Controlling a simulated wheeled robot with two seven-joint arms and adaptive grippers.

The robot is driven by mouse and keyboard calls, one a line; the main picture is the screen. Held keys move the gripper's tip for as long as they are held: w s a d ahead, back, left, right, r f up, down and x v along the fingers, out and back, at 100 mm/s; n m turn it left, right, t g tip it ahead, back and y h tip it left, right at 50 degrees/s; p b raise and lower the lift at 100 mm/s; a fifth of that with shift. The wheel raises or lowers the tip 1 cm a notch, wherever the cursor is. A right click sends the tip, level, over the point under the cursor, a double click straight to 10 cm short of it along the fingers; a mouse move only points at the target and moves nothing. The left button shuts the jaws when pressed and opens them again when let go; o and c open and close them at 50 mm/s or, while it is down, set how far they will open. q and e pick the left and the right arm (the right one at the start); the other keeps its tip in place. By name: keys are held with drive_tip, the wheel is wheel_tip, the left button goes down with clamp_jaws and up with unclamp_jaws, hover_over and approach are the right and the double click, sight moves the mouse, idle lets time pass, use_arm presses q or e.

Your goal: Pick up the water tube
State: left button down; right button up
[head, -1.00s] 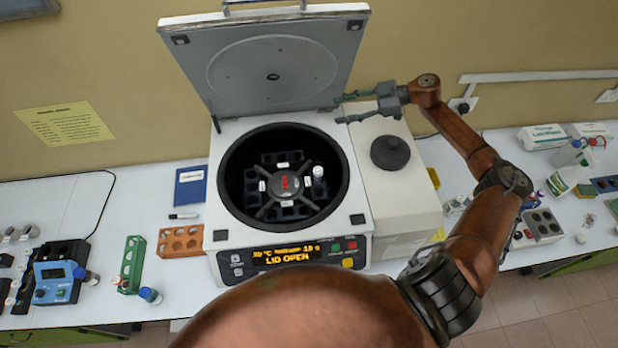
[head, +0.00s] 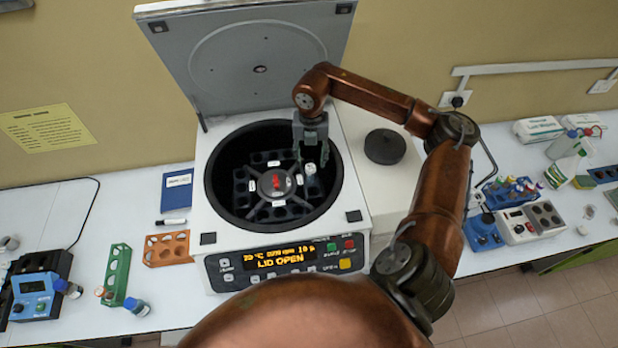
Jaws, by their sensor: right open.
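A tube with a pale cap (head: 310,169) stands in the right side of the open centrifuge's rotor (head: 283,208); I cannot read a label that marks it as the water tube. My right gripper (head: 311,160) points down into the centrifuge bowl, right over this tube. Its fingers are open and look to be around or just above the cap; I cannot tell if they touch it. They partly hide the tube. My left gripper is not in view.
The centrifuge lid (head: 258,65) stands open behind. A green rack (head: 117,272), an orange rack (head: 167,249) and a blue-capped tube (head: 137,306) are on the bench at left. A blue rack of tubes (head: 512,193) stands at right.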

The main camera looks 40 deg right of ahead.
sight(311, 167)
wheel_tip(311, 167, down, 6)
drive_tip(key=p, duration=0.3)
drive_tip(key=shift+s+a, duration=0.1)
drive_tip(key=shift+f, duration=0.3)
drive_tip(key=shift+c, duration=0.4)
drive_tip(key=c, duration=1)
